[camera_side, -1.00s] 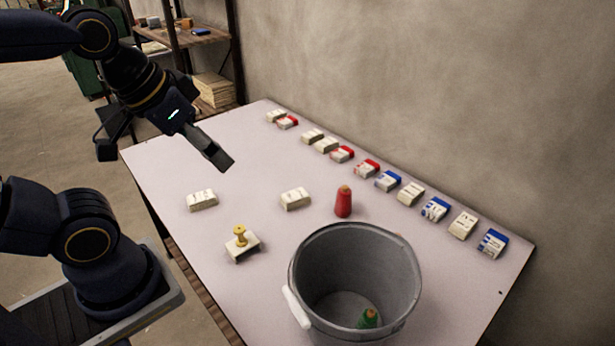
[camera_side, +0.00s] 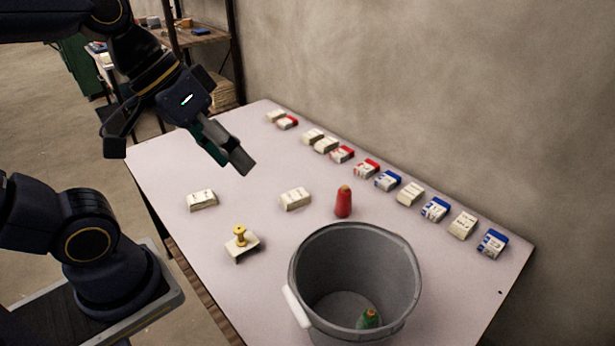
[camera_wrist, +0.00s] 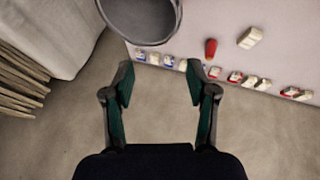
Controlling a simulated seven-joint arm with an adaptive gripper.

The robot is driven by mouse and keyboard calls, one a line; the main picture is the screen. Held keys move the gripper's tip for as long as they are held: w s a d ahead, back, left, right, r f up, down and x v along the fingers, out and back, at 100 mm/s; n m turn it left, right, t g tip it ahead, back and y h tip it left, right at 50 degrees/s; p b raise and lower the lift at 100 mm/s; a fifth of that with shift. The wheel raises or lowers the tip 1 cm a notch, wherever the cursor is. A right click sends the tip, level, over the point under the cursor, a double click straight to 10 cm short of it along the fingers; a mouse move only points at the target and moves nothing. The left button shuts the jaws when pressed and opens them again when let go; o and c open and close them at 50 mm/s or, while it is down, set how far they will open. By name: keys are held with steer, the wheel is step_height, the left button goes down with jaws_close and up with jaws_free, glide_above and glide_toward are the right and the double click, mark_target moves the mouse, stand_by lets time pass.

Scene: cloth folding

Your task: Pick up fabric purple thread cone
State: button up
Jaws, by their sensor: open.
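No purple thread cone shows in either view. A red thread cone (camera_side: 344,202) stands upright on the table behind the bucket; it also shows in the wrist view (camera_wrist: 211,48). A green cone (camera_side: 368,320) is inside the grey bucket (camera_side: 300,262), partly hidden by its near wall. A yellow spool (camera_side: 240,236) stands on a small white block. My gripper (camera_side: 180,156) is open and empty, raised above the far left of the table. In the wrist view its two fingers (camera_wrist: 160,82) are wide apart with nothing between them.
Several small white, red and blue boxes (camera_side: 387,181) line the table's wall side. Two pale boxes (camera_side: 202,200) (camera_side: 295,199) lie mid-table. The bucket's rim (camera_wrist: 178,25) is at the top of the wrist view. The white table (camera_side: 170,170) is clear at the far left.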

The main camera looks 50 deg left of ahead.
steer(key=w+d+r+n+g+h, duration=0.2)
steer(key=w+d+n+g+h, duration=0.15)
steer(key=w+d+h, duration=0.65)
steer(key=w+d+f+n+t+h, duration=0.1)
steer(key=w+f+n+t+h, duration=0.15)
steer(key=w+n, duration=0.35)
steer(key=w+d+f+n+t+h, duration=0.1)
steer(key=w+d+f+n, duration=0.15)
steer(key=w, duration=0.65)
steer(key=w+a+f+n+t+y, duration=0.1)
steer(key=w+a+f+n+t, duration=0.3)
steer(key=f, duration=0.3)
steer(key=w+a+f+n+t+y, duration=0.1)
steer(key=w+a+f+n+t, duration=0.15)
steer(key=f+n, duration=0.4)
step_height(320, 180, down, 20)
steer(key=s+a+n+t+y, duration=0.1)
steer(key=a+n+y, duration=0.1)
steer(key=n, duration=0.2)
steer(key=shift+m, duration=0.25)
steer(key=x, duration=0.5)
steer(key=r+x, duration=0.1)
steer(key=x, duration=0.1)
steer(key=shift+w+d, duration=0.15)
steer(key=shift+d, duration=0.15)
